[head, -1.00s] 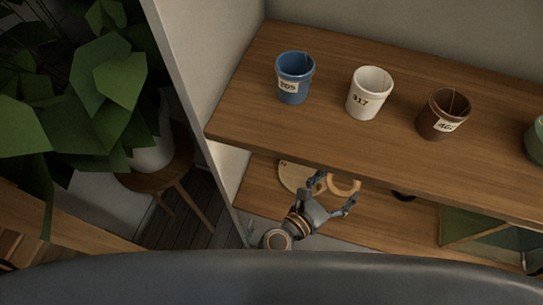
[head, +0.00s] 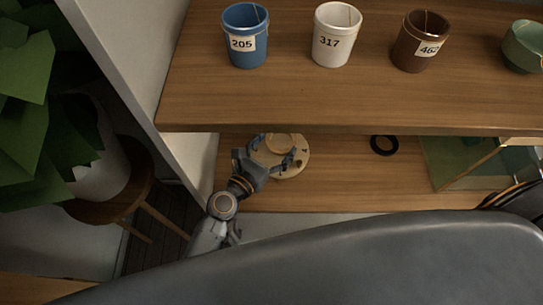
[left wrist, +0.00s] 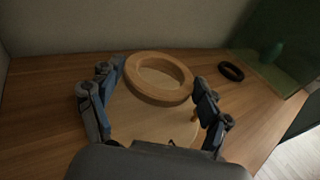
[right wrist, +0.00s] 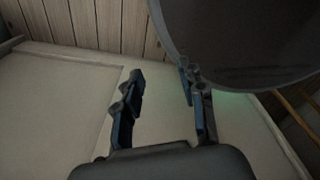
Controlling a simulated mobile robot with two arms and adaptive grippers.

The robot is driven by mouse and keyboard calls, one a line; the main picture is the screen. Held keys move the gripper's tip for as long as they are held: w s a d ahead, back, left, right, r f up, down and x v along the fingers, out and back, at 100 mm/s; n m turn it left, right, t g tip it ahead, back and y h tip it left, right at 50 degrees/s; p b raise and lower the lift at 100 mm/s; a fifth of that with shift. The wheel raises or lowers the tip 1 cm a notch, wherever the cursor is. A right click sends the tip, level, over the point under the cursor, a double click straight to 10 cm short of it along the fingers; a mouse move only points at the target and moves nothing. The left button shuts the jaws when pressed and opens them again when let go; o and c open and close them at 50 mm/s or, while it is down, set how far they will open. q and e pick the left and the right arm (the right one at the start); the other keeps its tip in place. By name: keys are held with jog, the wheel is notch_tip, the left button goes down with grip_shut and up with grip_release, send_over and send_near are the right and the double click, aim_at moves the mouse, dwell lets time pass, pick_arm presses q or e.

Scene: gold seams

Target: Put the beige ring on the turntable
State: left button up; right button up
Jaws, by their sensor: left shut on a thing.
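The beige ring (left wrist: 160,94) is between the fingertips of my left gripper (left wrist: 160,74), which is shut on it. In the head view the ring (head: 282,151) overlaps the far part of the turntable (head: 301,155), a pale round disc on the lower shelf. The turntable also shows in the left wrist view (left wrist: 148,125), below and nearer than the ring. I cannot tell whether the ring touches it. The upper shelf edge hides what lies farther back. My right gripper (right wrist: 162,76) is open and empty, away from the shelf.
A black ring (head: 384,145) lies on the lower shelf (head: 345,185), right of the turntable. A green glass box (head: 470,165) stands farther right. Blue (head: 246,40), white (head: 335,38) and brown (head: 419,45) cups stand on the upper shelf (head: 320,100). A side wall borders the left.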

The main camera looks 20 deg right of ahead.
aim_at(271, 154)
pick_arm(q)
jog(key=shift+w+a+f, duration=0.15)
jog(key=shift+w+f, duration=0.1)
jog(key=shift+f, duration=0.2)
jog(key=shift+w+a+f+b, duration=0.2)
jog(key=shift+f+b, duration=0.1)
jog(key=shift+b, duration=0.3)
notch_tip(271, 154, down, 3)
jog(key=b, duration=0.3)
jog(key=shift+w+f, duration=0.1)
jog(key=shift+f, duration=0.1)
jog(key=o, duration=1)
pick_arm(e)
jog(key=f, duration=0.5)
jog(key=shift+w+a, duration=0.1)
jog(key=shift+w, duration=0.1)
